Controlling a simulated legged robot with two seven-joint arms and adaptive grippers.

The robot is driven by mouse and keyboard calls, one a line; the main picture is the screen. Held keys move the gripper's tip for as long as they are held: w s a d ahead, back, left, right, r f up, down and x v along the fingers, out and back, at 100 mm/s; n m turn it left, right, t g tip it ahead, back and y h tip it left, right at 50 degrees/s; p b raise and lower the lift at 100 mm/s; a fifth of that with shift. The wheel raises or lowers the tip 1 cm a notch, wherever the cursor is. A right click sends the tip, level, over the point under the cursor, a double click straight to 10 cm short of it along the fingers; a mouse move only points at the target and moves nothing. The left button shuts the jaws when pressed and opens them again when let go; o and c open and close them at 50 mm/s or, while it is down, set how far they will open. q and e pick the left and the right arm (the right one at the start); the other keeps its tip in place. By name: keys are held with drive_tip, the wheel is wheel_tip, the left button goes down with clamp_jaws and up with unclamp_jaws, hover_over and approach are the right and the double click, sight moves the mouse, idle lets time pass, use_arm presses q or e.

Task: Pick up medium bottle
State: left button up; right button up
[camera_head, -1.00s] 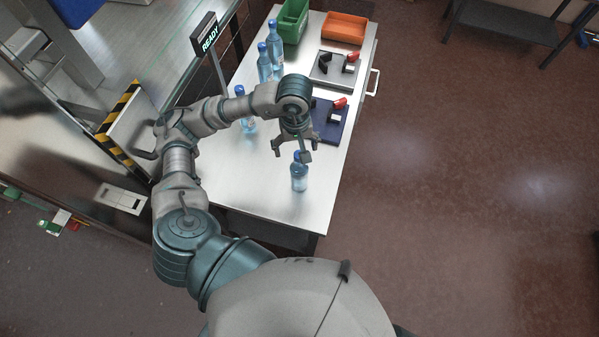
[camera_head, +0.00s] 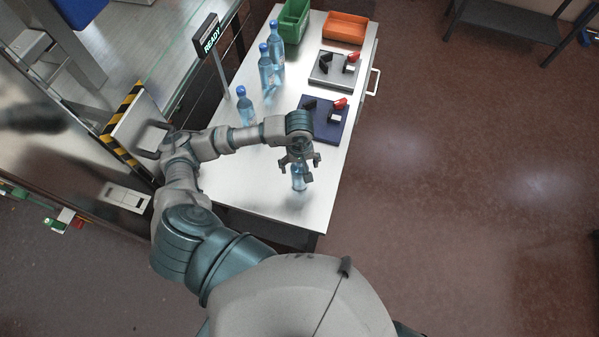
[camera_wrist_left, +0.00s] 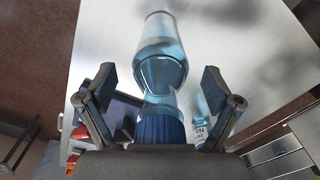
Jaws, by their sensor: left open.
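A clear bottle with a blue cap (camera_head: 298,184) stands on the white table (camera_head: 250,185) near its front end. My left gripper (camera_head: 300,164) is over the top of this bottle and hides its cap in the head view. In the left wrist view the bottle (camera_wrist_left: 161,75) lies between the two open fingers (camera_wrist_left: 160,95), with gaps on both sides. Three more blue-capped bottles stand along the table's left side: a nearer one (camera_head: 245,107), and two farther ones (camera_head: 266,72) and (camera_head: 275,45). My right gripper does not show.
A blue plate (camera_head: 325,130) and a grey plate (camera_head: 325,75) with black and red parts lie on the table. Green (camera_head: 290,22) and orange (camera_head: 344,30) bins stand at its far end. A READY sign (camera_head: 209,40) stands left.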

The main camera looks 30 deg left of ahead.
use_arm(q)
drive_tip(key=shift+f, duration=0.1)
clamp_jaws()
